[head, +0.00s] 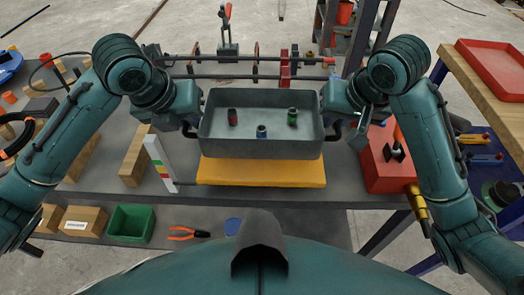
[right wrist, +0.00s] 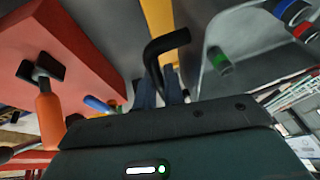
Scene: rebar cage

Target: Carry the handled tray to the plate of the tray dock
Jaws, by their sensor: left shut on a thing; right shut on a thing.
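The grey handled tray (head: 260,148) is level in the middle of the head view, with three small cylinders inside: red (head: 232,117), blue (head: 262,132) and green (head: 292,116). My left gripper (head: 190,127) is shut on its left handle. My right gripper (head: 336,127) is shut on the right one, a black bent bar (right wrist: 165,47) in the right wrist view, where my right fingers (right wrist: 160,90) show too. A yellow plate (head: 260,173) shows below the tray's near wall. The tray hides its far part; the gap between them cannot be told.
A red box (head: 385,170) stands close to my right gripper. A white gauge with coloured patches (head: 160,158) and wooden blocks (head: 134,160) stand on the left. A green bin (head: 130,224) and pliers (head: 188,233) are nearer. Rebar rods (head: 225,77) run behind the tray.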

